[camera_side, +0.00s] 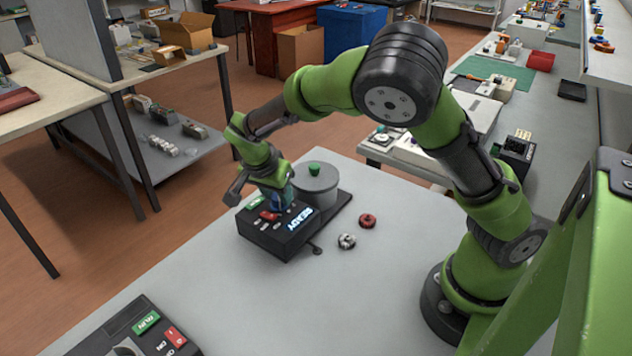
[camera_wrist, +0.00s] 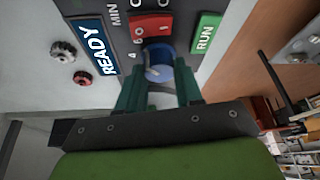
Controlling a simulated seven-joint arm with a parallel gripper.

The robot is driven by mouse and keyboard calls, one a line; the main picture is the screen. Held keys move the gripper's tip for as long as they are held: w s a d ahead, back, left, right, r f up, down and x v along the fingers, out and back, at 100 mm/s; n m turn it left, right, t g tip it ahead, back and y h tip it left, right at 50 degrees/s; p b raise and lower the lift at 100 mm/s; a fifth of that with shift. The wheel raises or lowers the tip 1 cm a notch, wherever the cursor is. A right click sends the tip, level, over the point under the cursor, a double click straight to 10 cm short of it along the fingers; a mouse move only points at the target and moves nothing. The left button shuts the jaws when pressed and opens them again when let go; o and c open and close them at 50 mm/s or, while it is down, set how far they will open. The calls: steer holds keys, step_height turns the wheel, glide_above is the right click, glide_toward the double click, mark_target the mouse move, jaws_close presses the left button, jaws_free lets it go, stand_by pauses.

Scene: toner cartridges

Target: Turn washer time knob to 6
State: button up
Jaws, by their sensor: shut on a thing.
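The washer (camera_side: 272,246) is a black box on the grey table, with a lit READY display (camera_side: 300,219) on its panel. The display also shows in the wrist view (camera_wrist: 93,50). My gripper (camera_side: 278,202) points down onto the panel. In the wrist view, my gripper (camera_wrist: 159,82) has its two dark green fingers closed on the sides of a round blue knob (camera_wrist: 157,52). MIN and a few small digits, one a 4, are printed left of the knob. The knob's pointer and its exact setting cannot be made out. In the side view my gripper mostly hides the knob.
A red rocker switch (camera_wrist: 151,25) and a green RUN button (camera_wrist: 205,33) sit close to the knob. A grey lidded drum (camera_side: 316,186) stands behind the panel. A red ring part (camera_side: 367,221) and a silver one (camera_side: 347,241) lie to the right. The table's front middle is clear.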

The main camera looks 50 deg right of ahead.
steer(key=shift+m, duration=0.4)
steer(key=o, duration=0.8)
steer(key=shift+c, duration=0.2)
steer(key=w+v, duration=0.1)
steer(key=v, duration=1.5)
steer(key=shift+s+a+r, duration=0.2)
steer(key=shift+s+r, duration=0.05)
steer(key=shift+r, duration=0.1)
